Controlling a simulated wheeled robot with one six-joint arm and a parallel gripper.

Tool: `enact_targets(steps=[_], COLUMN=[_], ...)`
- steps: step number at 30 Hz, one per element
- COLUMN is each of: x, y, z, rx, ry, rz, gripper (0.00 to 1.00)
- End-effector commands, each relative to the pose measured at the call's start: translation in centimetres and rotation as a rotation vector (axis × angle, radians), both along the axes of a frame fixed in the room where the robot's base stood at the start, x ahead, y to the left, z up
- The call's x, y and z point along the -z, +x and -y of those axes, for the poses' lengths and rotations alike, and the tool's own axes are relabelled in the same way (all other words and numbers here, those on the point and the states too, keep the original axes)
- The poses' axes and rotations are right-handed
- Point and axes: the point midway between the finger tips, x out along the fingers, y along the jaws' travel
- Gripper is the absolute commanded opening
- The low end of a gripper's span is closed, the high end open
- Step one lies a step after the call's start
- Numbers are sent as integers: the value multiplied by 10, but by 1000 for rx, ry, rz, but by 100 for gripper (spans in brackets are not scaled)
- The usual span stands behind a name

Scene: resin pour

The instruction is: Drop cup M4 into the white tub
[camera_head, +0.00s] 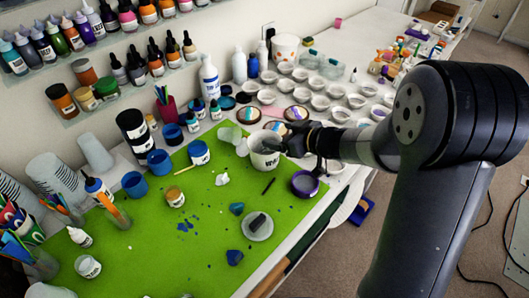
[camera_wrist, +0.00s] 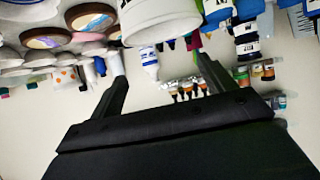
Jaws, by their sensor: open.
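The white tub (camera_head: 264,161) with a dark "WA" label stands upright on the green mat near its far right corner. The tub also shows in the wrist view (camera_wrist: 160,22), upside down at the top. My gripper (camera_head: 290,142) is at the tub's right rim. In the wrist view my gripper (camera_wrist: 160,72) has its two fingers apart, with nothing held between them. I cannot pick out cup M4, as no label reads M4. The tub's inside is mostly hidden by its wall and my gripper.
A purple-rimmed jar (camera_head: 305,183) stands on the mat near the tub. A blue labelled cup (camera_head: 199,153) stands to the left. Several small white cups (camera_head: 320,102) fill the table beyond. The green mat (camera_head: 150,245) has bare room in front.

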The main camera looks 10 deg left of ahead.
Motion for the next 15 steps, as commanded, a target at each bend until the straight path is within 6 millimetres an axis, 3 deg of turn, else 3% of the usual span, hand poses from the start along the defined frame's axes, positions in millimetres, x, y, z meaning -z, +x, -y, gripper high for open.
enact_targets(steps=[6, 15], x=[-17, -21], y=[-16, -22], z=[28, 37], rx=[2, -1], ry=[0, 0], rz=[1, 0], gripper=[78, 78])
